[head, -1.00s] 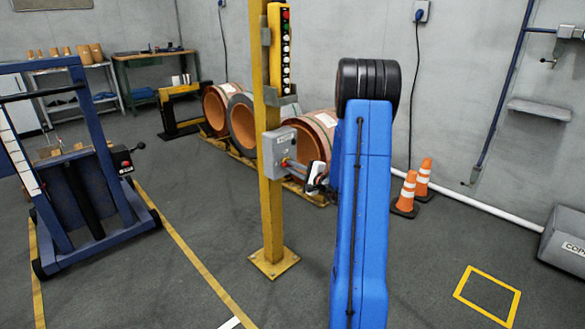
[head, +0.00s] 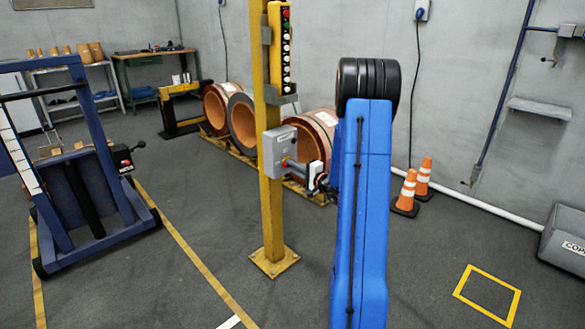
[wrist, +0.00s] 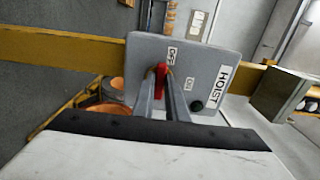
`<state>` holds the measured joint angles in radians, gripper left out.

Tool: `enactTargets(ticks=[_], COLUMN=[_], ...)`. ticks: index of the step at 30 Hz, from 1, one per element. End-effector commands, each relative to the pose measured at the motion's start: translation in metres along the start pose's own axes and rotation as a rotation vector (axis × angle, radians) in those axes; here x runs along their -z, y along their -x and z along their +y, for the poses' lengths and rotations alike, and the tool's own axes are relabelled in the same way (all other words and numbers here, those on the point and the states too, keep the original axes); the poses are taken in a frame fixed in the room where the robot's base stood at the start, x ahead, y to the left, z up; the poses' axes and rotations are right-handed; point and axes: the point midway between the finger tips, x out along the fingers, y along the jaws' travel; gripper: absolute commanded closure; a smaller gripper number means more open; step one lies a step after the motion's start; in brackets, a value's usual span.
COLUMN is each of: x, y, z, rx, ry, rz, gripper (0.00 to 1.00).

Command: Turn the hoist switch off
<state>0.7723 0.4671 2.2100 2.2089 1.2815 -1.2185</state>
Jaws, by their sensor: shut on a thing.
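The hoist switch is a grey box (head: 279,149) on the yellow post. It fills the middle of the wrist view (wrist: 207,62), with a HOIST label, an OFF label (wrist: 173,55), an ON label (wrist: 189,83) and a dark green round part (wrist: 197,106). Its red handle (wrist: 161,76) sits between my fingers, its upper end close to the OFF label. My gripper (wrist: 163,88) is shut on this handle. In the head view my gripper (head: 300,168) reaches the box from the right; the fingers are small there. The fingers hide part of the handle.
The yellow post (head: 271,215) carries a push-button pendant (head: 286,48) above the box. Copper foil rolls (head: 312,140) lie on a pallet behind. Orange cones (head: 406,190) stand to the right of my blue arm. A blue wheeled frame (head: 85,190) stands left. Floor in front is clear.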

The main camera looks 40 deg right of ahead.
Motion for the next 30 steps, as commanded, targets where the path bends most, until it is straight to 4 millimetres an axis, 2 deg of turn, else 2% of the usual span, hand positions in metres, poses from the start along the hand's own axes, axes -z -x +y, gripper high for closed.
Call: enactTargets(ticks=[3,4,6,15,19,23,30], x=[-0.001,-0.001,-0.001,0.000,0.000,0.001,0.001], y=[0.001,0.001,0.001,0.001,0.009,0.028,0.076], z=[0.002,0.002,0.002,0.001,0.001,0.000,0.000], rx=[-0.004,-0.004,-0.004,-0.002,-0.002,-0.001,-0.002], ry=[-0.002,-0.002,-0.002,-0.001,-0.001,-0.001,-0.001], rz=[-0.001,-0.002,-0.001,-0.001,0.001,0.002,0.004], gripper=[1.00,0.83,0.69,0.69,0.69,0.69,0.69])
